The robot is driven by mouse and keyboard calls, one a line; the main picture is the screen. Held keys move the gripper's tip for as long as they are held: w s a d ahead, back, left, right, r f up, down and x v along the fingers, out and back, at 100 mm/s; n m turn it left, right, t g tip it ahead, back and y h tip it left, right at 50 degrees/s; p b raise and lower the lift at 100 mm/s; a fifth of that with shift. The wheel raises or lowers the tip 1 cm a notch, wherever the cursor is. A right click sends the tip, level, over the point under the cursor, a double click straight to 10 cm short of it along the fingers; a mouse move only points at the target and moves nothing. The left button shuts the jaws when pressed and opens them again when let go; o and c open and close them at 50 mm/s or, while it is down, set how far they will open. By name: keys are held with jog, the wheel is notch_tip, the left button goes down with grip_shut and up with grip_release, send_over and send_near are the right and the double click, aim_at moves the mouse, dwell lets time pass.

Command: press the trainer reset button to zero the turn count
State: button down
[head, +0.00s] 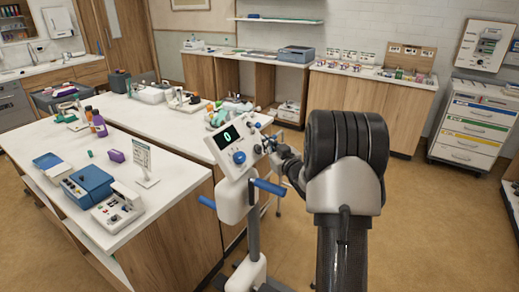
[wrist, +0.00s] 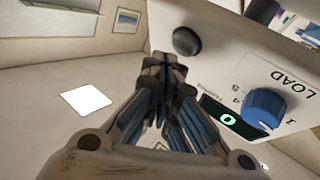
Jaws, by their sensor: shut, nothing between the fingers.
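The trainer's white console (head: 232,148) stands on a post in the head view, with blue handles (head: 268,187) below. Its dark display (head: 228,136) shows a green 0, which also shows on the display in the wrist view (wrist: 228,121). A blue LOAD knob (wrist: 264,107) sits beside the display. A dark round button (wrist: 187,41) sits on the panel; no reset label is legible. My gripper (wrist: 161,62) is shut and empty, its fingertips just left of and below the button in the wrist view. I cannot tell whether they touch it. In the head view my gripper (head: 272,146) is at the console's right side.
A white counter (head: 130,225) left of the trainer holds a blue box (head: 87,185), a small white device (head: 118,205), a sign stand (head: 143,163) and bottles. A drawer cart (head: 470,130) stands at the back right. The floor on the right is clear.

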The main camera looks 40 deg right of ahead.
jog(key=s+r, duration=0.1)
jog(key=s+d+r+p, duration=0.1)
jog(key=s+r, duration=0.1)
jog(key=shift+s+d, duration=0.2)
jog(key=shift+s, duration=0.05)
dwell(0.8)
jog(key=s+a+r+m+g+h, duration=0.1)
jog(key=s+a+r+g, duration=0.25)
jog(key=a, duration=0.55)
jog(key=s+a+r+g, duration=0.3)
jog(key=s+a+r, duration=0.1)
jog(key=a, duration=0.5)
jog(key=s+a+f+g+y, duration=0.1)
jog(key=s+a+f+g, duration=0.1)
jog(key=s+a, duration=0.4)
jog(key=s+a+f+n+g+y, duration=0.1)
jog(key=s+a, duration=0.5)
jog(key=s, duration=0.6)
jog(key=s+a+f+g+y, duration=0.2)
jog(key=s+a, duration=0.4)
jog(key=s, duration=0.3)
jog(key=shift+s+a+f+g, duration=0.2)
jog(key=shift+a+f+g, duration=0.2)
jog(key=shift+f+g, duration=0.4)
